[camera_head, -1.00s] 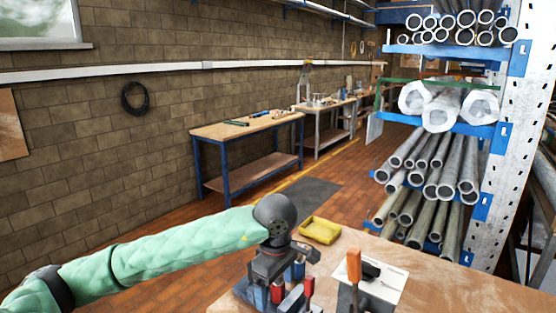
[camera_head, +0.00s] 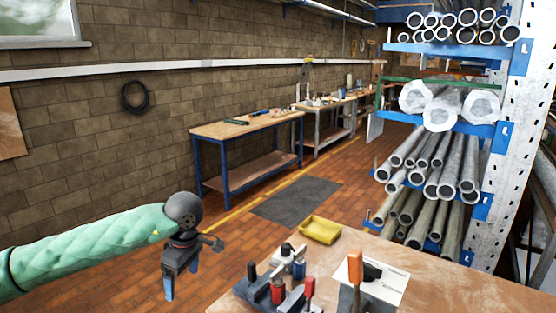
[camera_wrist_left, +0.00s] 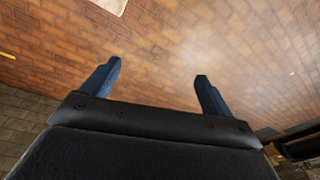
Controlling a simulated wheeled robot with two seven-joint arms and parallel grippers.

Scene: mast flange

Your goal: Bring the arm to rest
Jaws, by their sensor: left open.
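My left arm, in a green quilted sleeve, comes in from the left in the head view. My left gripper (camera_head: 170,294) points down over the brick floor, to the left of the near workbench (camera_head: 430,291) and clear of it. In the left wrist view its two blue fingers (camera_wrist_left: 158,88) stand wide apart with only floor between them, so it is open and empty. My right gripper does not show in either view.
On the near bench stand a dark fixture with red-handled clamps (camera_head: 278,290), an orange-handled tool (camera_head: 355,268), a white sheet (camera_head: 386,284) and a yellow tray (camera_head: 320,230). A pipe rack (camera_head: 510,150) rises at right. Floor around the gripper is free.

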